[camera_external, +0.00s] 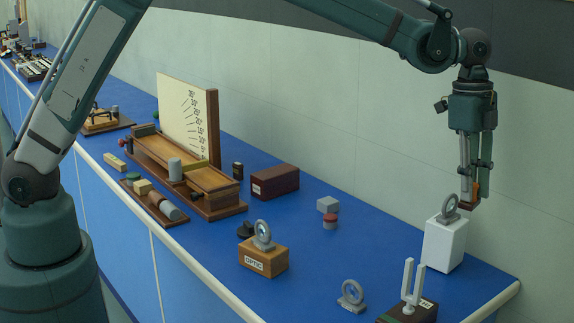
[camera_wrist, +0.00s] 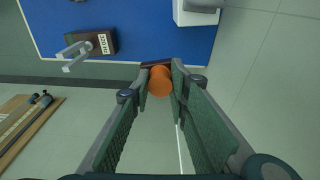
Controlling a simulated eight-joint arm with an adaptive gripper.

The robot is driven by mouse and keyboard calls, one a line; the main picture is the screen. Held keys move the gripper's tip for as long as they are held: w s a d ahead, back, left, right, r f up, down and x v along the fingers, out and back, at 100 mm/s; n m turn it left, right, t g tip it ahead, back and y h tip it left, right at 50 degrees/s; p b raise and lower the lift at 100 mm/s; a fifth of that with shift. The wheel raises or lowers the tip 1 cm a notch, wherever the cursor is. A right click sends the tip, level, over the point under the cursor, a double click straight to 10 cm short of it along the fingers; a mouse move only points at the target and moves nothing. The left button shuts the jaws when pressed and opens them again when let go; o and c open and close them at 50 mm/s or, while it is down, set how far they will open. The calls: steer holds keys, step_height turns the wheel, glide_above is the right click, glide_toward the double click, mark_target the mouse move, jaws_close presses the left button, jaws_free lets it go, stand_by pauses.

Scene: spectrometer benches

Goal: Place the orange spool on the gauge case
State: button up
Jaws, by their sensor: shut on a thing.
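The orange spool (camera_external: 477,190) is between the fingers of my gripper (camera_external: 470,203), high at the right, close to the upper part of the white block. In the wrist view the orange spool (camera_wrist: 160,82) sits between the two fingertips of my gripper (camera_wrist: 158,68), which are shut on it. A dark red-brown case (camera_external: 275,181) with a small pale label lies on the blue bench near the wall, well left of my gripper; it looks like the gauge case, but I cannot read its label. I cannot make out this case in the wrist view.
A tall white block (camera_external: 445,246) carries a ring-shaped lens (camera_external: 450,206). A tuning fork (camera_external: 411,285) stands on a dark base at the front right. A grey block (camera_external: 328,204) sits by a red-topped piece (camera_external: 330,221). A wooden box (camera_external: 263,259) bears another lens.

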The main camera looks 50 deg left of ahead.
steer(key=w+a+n+t+p, duration=0.15)
steer(key=w+a+n, duration=0.25)
steer(key=a, duration=1.5)
steer(key=w+a+n+g+p, duration=0.1)
steer(key=w+a+n+p, duration=0.25)
steer(key=a, duration=1.45)
steer(key=s+a+n+y+p, duration=0.15)
steer(key=s+a+n, duration=0.25)
steer(key=a, duration=1.3)
steer(key=s+a+n+p, duration=0.2)
steer(key=s+a+n, duration=0.25)
steer(key=a, duration=1.25)
steer(key=shift+t, duration=0.45)
steer(key=shift+s+a+f, duration=0.1)
steer(key=shift+a+f, duration=0.1)
steer(key=shift+f, duration=1.05)
steer(key=shift+a+f, duration=0.2)
steer(key=shift+f, duration=1.05)
steer(key=shift+f+p, duration=0.45)
steer(key=shift+f, duration=2.5)
